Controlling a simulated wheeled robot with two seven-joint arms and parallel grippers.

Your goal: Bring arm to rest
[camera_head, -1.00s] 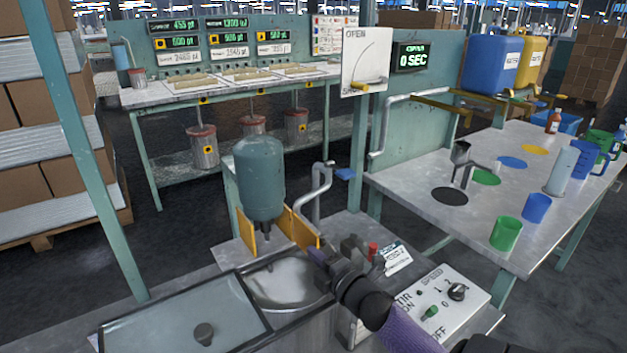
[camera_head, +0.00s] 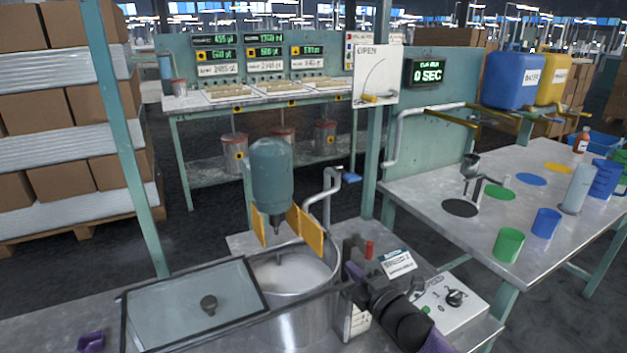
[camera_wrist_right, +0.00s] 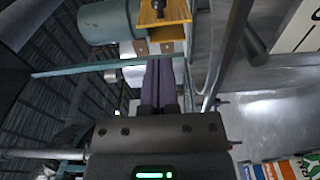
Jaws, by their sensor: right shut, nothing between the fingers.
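My right gripper (camera_head: 352,272) reaches in from the lower right, beside the right rim of the round metal mixing vessel (camera_head: 300,325). In the right wrist view its two purple fingers (camera_wrist_right: 164,68) are pressed together with nothing between them. The dark wrist hides part of the control box behind it. A purple piece at the bottom left edge looks like my left gripper (camera_head: 90,342). Too little of it shows to tell its jaws.
A teal mixer motor (camera_head: 271,175) with orange guards (camera_head: 305,236) stands over the vessel. A glass-like lid (camera_head: 190,300) lies left of it. A switch panel (camera_head: 455,299) is right of my wrist. The right table (camera_head: 450,235) holds green and blue cups.

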